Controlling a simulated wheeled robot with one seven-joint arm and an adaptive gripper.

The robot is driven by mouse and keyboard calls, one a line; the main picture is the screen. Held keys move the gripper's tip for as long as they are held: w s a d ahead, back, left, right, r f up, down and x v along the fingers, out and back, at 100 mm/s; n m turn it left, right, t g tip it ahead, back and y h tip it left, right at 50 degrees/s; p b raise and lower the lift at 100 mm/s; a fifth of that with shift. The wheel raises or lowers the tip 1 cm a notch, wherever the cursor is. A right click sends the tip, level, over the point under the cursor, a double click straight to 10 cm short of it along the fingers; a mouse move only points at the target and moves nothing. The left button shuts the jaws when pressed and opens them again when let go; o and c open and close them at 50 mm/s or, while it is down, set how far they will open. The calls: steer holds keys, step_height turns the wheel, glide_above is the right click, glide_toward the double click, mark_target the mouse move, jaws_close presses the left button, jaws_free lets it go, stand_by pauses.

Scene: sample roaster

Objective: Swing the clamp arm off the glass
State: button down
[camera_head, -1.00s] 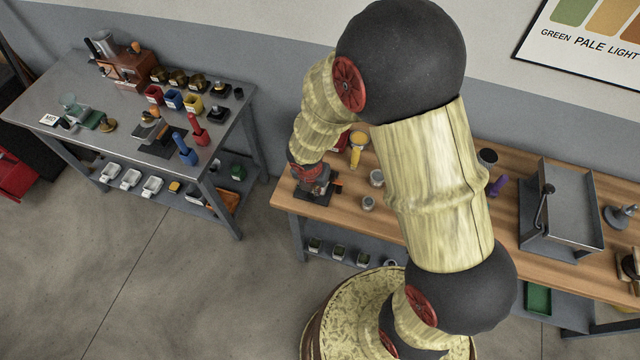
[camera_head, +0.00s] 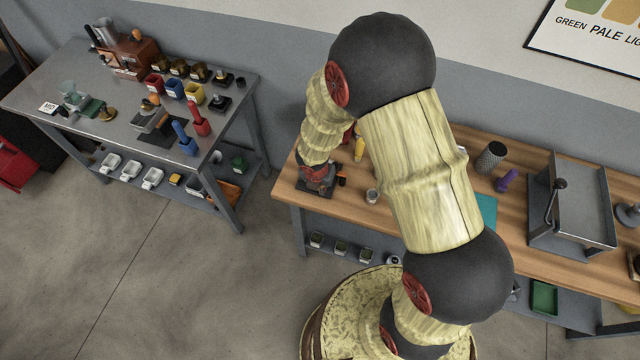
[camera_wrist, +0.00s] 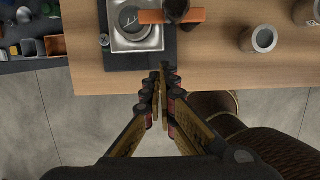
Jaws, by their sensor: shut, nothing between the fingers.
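In the wrist view, a square metal holder (camera_wrist: 150,43) on a dark base (camera_wrist: 110,62) carries a round glass (camera_wrist: 130,20). An orange bar (camera_wrist: 190,15), seemingly the clamp arm, crosses the holder's upper right. Its left end overlaps the right part of the glass, and a dark knob sits on it. The top of this device is cut off. My gripper (camera_wrist: 163,88) is shut and empty, just in front of the base's near edge; contact cannot be told. In the head view, the wrist and gripper hide most of the device, leaving its dark base (camera_head: 312,190) and an orange bit visible.
The wooden bench (camera_head: 288,184) bears a small metal cup (camera_head: 372,196) right of the device. Two metal cups (camera_wrist: 262,39) show right of it in the wrist view. A grey tray with a lever (camera_head: 570,205) stands farther right. A steel table (camera_head: 60,75) is at left.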

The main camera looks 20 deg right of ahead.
steer(key=shift+w+d+f+p, duration=0.25)
steer(key=shift+w+d, duration=0.4)
steer(key=shift+w, duration=0.25)
steer(key=shift+w+d+f+p, duration=0.2)
steer(key=shift+w+d, duration=0.4)
steer(key=shift+w, duration=0.25)
